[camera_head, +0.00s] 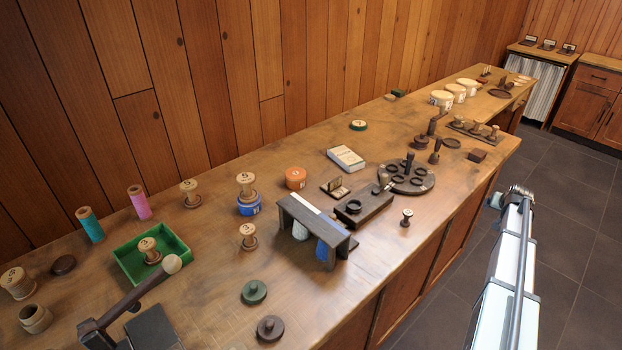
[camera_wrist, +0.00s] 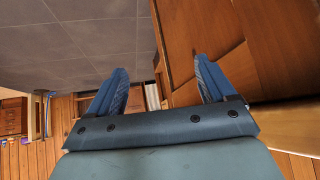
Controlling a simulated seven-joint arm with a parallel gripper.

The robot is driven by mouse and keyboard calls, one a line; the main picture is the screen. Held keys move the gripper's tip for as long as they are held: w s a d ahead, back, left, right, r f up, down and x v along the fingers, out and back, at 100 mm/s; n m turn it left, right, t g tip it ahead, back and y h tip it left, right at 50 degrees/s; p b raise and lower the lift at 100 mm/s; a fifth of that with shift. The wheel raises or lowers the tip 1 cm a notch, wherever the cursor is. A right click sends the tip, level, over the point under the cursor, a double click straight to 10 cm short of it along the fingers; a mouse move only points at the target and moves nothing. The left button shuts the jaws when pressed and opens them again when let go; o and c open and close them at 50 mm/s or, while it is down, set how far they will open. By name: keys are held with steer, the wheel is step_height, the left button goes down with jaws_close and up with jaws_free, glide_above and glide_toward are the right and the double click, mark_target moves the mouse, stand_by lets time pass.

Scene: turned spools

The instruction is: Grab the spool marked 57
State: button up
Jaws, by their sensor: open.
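Several turned wooden spools with marked tops stand on the workbench. One is in a green tray (camera_head: 128,262), a spool (camera_head: 149,248). Another spool (camera_head: 190,192) stands behind the tray, one spool (camera_head: 246,182) is on a blue round tin (camera_head: 249,208), and one spool (camera_head: 248,236) stands in front of the tin. The marks are too small to read, so I cannot tell which is 57. My gripper (camera_wrist: 163,82) is open and empty in the wrist view, away from the spools, facing floor and cabinet fronts.
A dark bench-shaped stand (camera_head: 313,222) and a dark block (camera_head: 363,207) stand mid-bench. A round rack with pegs (camera_head: 407,180) is to the right. A lever tool with a ball knob (camera_head: 172,264) is at front left. The workbench (camera_head: 330,295) has bare wood at its front.

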steer(key=w+d+r+n+h, duration=0.15)
steer(key=w+r, duration=0.25)
steer(key=r, duration=0.9)
steer(key=w+a+r+n, duration=0.1)
steer(key=w+a, duration=0.1)
steer(key=a, duration=0.4)
steer(key=w+a+r+n+y, duration=0.1)
steer(key=w+a+n, duration=0.1)
steer(key=a, duration=0.4)
steer(key=w+a+r+n, duration=0.2)
steer(key=a, duration=0.4)
steer(key=shift+w+a+y, duration=0.15)
steer(key=shift+a+y, duration=0.2)
steer(key=shift+a, duration=0.05)
steer(key=w+a+r+n, duration=0.1)
steer(key=a+r+n, duration=0.15)
steer(key=a, duration=0.75)
steer(key=a+r+n, duration=0.2)
steer(key=a+r, duration=0.1)
steer(key=a, duration=0.7)
step_height(320, 180, up, 3)
steer(key=n+g+y, duration=0.5)
steer(key=y, duration=0.2)
glide_above(189, 185)
steer(key=s+d, duration=0.2)
steer(key=d, duration=0.1)
steer(key=x, duration=1.3)
steer(key=shift+d+f, duration=0.3)
steer(key=shift+f, duration=0.05)
steer(key=c, duration=1)
